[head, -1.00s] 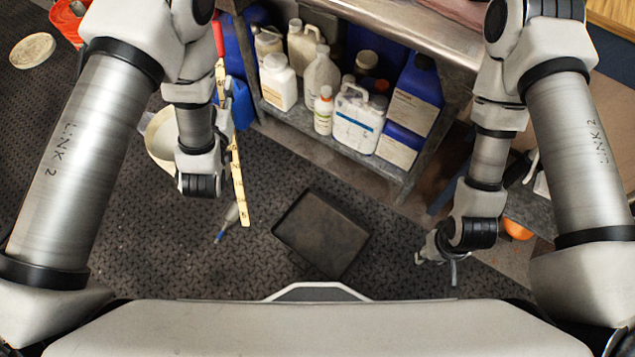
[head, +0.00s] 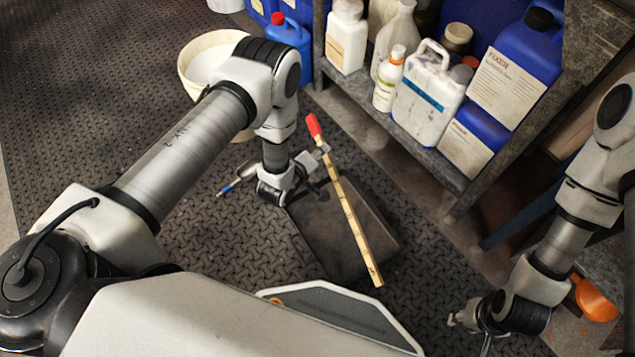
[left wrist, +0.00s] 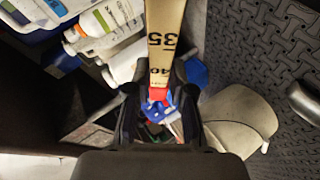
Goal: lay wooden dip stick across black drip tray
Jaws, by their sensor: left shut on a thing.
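The wooden dip stick (head: 352,222), pale with black marks and a red end, is held slanting over the black drip tray (head: 375,215) in the head view. Its red end points to the shelf and its plain end reaches the tray's near side; I cannot tell whether it touches. My left gripper (head: 321,152) is shut on the stick just below the red end. In the left wrist view the stick (left wrist: 165,40) runs between the fingers (left wrist: 160,95), with its marks 35 and 40 showing. My right gripper (head: 472,328) is open and empty, at the lower right, away from the tray.
A metal shelf (head: 415,140) with several bottles and jugs stands behind the tray. A white bucket (head: 215,60) stands behind my left arm. A blue-tipped tool (head: 230,187) lies on the floor left of the tray. An orange object (head: 595,300) is at the far right.

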